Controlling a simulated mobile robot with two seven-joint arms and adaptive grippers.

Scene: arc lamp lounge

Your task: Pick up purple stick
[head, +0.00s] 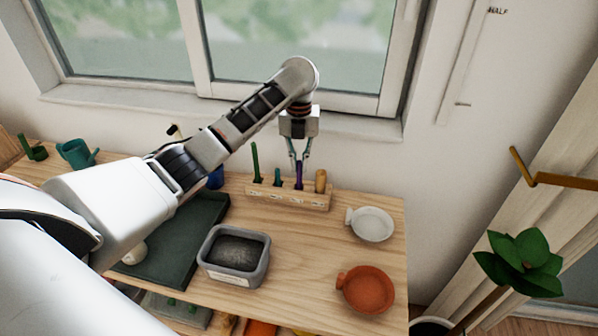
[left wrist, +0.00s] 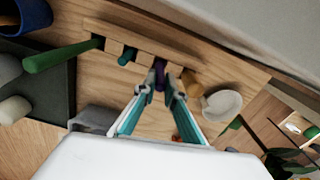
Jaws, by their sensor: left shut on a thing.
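The purple stick (head: 299,173) stands upright in a slot of a small wooden rack (head: 285,197) at the back of the table. In the left wrist view the stick (left wrist: 160,70) shows between my fingertips. My left gripper (head: 299,158) points down from above the rack and is shut on the stick's upper part. In the left wrist view the fingers (left wrist: 160,88) come together around it. The stick's lower end is hidden in the rack. My right gripper is not in view.
In the rack, a green stick (head: 255,163), a teal stick (head: 277,177) and a tan stick (head: 320,181) stand beside the purple one. A grey tub (head: 265,262), a white dish (head: 372,224) and a terracotta dish (head: 368,290) stand in front. The window is close behind.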

